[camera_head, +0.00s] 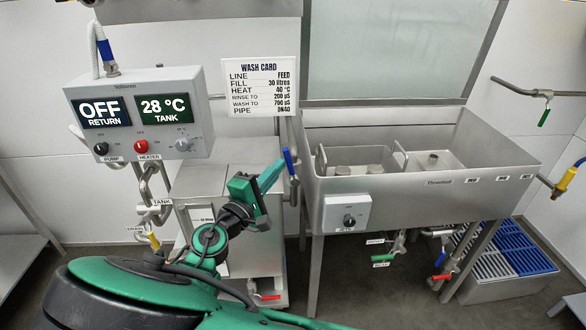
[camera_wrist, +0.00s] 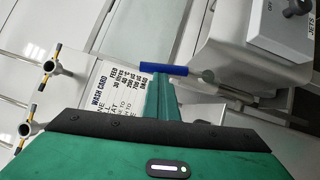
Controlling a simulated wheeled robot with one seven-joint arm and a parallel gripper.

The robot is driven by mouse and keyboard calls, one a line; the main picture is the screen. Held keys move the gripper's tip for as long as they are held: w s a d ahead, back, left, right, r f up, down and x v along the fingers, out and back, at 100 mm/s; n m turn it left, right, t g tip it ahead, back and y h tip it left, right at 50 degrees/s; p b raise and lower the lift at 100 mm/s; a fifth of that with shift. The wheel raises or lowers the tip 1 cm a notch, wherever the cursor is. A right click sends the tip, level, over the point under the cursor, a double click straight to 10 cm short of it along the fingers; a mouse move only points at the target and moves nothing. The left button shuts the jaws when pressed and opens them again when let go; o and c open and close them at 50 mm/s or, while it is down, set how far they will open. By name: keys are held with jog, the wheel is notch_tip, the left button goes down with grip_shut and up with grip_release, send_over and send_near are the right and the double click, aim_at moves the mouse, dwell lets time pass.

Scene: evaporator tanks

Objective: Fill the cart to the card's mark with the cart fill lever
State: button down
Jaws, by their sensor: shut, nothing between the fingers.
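The wash card (camera_head: 259,87) hangs on the wall and reads FILL 30 litres; it also shows rotated in the wrist view (camera_wrist: 118,97). The steel cart (camera_head: 205,183) stands below it, partly hidden by my arm. A lever with a blue handle (camera_head: 289,161) stands upright between cart and sink; I cannot read a label on it. In the wrist view the blue handle (camera_wrist: 163,69) lies across the tip of my fingers. My gripper (camera_head: 272,174) is shut and empty, just left of the blue handle. I cannot tell whether they touch. The cart's level is not readable.
A control box (camera_head: 139,118) at left shows OFF RETURN and 28 °C TANK. The steel sink (camera_head: 420,200) with a jets switch (camera_head: 348,217) stands right of the lever. A red-handled valve (camera_head: 266,297) sits low on the cart. Pipes and chain-like fittings (camera_head: 152,190) hang at left.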

jog(key=shift+w+d+r, duration=0.1)
jog(key=shift+w+d, duration=0.05)
jog(key=shift+d, duration=0.05)
dwell(0.3)
jog(key=w+a+v, duration=0.1)
jog(key=a+v, duration=0.1)
jog(key=v, duration=1)
jog(key=shift+a, duration=0.5)
jog(key=shift+s, duration=0.1)
dwell(5.7)
